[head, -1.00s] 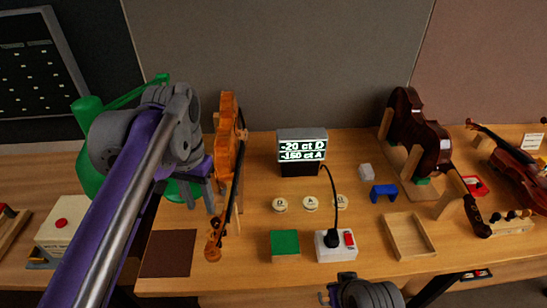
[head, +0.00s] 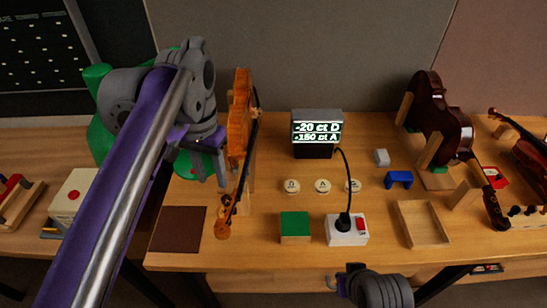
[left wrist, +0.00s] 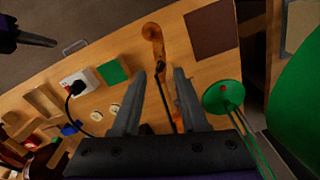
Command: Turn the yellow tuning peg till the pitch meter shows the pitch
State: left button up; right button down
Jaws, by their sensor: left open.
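The orange violin (head: 240,120) stands upright on the bench, its neck toward the front edge and its scroll (head: 222,229) lowest in the head view. In the left wrist view its scroll (left wrist: 152,33) lies beyond my fingers. The yellow peg is too small to tell among the pegs. The pitch meter (head: 317,128) reads -20 ct D and -150 ct A. My left gripper (head: 211,180) is open, just left of the violin; in the left wrist view the neck shows between its fingers (left wrist: 160,75). My right gripper (head: 337,284) is at the bottom edge, its jaws unclear.
A green block (head: 295,226), a white power box (head: 347,231) with a black plug, and round discs (head: 322,186) lie right of the violin. A brown mat (head: 178,230) is left of the scroll. A wooden tray (head: 423,222) and a dark violin (head: 437,118) stand further right.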

aim_at(219, 208)
pick_arm(q)
jog(key=f, duration=0.3)
jog(key=f+b, duration=0.1)
jog(key=f, duration=0.5)
jog(key=shift+s+f+b, duration=0.35)
jog(key=shift+s, duration=0.05)
jog(key=shift+w+f, duration=0.15)
jog(key=shift+f, duration=0.5)
pick_arm(e)
jog(key=f, duration=0.1)
jog(key=s+f, duration=0.1)
jog(key=f, duration=0.1)
jog(key=shift+s+f, duration=0.35)
pick_arm(q)
grip_shut()
